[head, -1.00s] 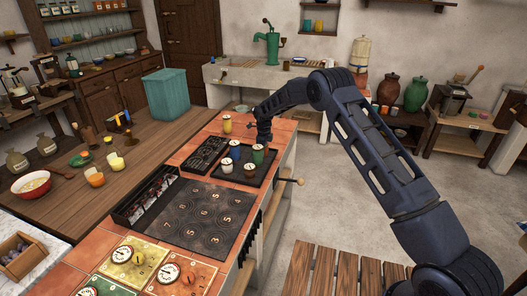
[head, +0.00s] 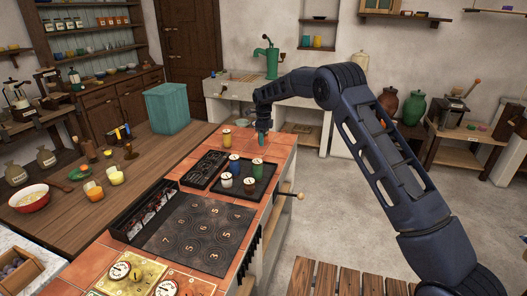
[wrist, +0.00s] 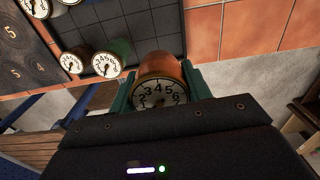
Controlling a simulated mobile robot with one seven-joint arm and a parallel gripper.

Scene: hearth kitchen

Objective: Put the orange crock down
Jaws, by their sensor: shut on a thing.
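The orange crock (wrist: 160,72), with a numbered dial on its end, sits between the green fingers of my gripper (wrist: 158,88) in the wrist view. My gripper is shut on it. In the head view my gripper (head: 262,138) is beyond the far end of the black tray (head: 262,187), near the tiled counter's edge; the crock cannot be made out there. The tray holds a blue crock (head: 234,163), a green crock (head: 257,167), a white crock (head: 226,181) and a brown-red crock (head: 250,185). In the wrist view the tray's grid (wrist: 150,22) lies beside the held crock.
A yellow crock (head: 227,140) stands on the tiles left of my gripper. A dark slotted tray (head: 205,168) and a dark numbered board (head: 200,228) lie nearby. Bare terracotta tiles (wrist: 245,30) border the tray. A wooden handle (head: 290,195) sticks out from the counter's right side.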

